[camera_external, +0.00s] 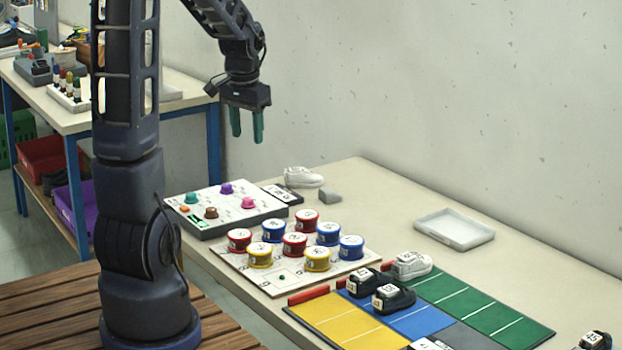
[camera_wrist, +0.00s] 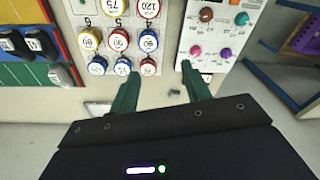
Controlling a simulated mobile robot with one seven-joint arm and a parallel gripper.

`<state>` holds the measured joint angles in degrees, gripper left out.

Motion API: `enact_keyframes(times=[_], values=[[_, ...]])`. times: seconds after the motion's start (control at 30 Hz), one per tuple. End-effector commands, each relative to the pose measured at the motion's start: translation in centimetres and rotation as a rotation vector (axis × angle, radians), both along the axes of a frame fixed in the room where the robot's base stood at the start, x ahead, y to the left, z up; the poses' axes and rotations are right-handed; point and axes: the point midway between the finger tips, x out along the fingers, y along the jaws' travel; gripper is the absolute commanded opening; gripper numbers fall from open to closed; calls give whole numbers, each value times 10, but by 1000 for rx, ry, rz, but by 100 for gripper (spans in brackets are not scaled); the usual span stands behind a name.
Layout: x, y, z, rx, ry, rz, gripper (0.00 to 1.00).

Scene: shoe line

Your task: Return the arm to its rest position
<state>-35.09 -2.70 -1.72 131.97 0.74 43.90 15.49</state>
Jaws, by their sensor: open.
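My gripper (camera_external: 248,124) hangs in the air above the far left part of the table, with its two green fingers pointing down. The fingers are apart and nothing is between them. In the wrist view my gripper (camera_wrist: 158,85) also shows open, its fingers spread over the gap between the board of round tins and the board of coloured knobs. My arm rises from its base at the left and bends over at the top, partly out of the picture.
A board (camera_external: 262,281) holds several coloured tins. A knob board (camera_external: 262,212), a white shoe (camera_external: 303,177) and an empty tray (camera_external: 455,229) share the table. Shoes stand on a coloured mat (camera_external: 340,322). A second bench (camera_external: 70,122) stands behind on the left.

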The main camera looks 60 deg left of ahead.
Motion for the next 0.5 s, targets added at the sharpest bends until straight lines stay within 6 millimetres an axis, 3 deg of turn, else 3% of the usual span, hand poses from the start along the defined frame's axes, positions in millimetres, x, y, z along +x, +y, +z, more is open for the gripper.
enact_keyframes(times=[0.03, 0.27, 0.5], values=[[-1, -17, 11, 9, -15, -19, 48], [-14, -84, 51, 30, -73, -83, 48], [-42, -147, 82, 38, -137, -150, 48]])
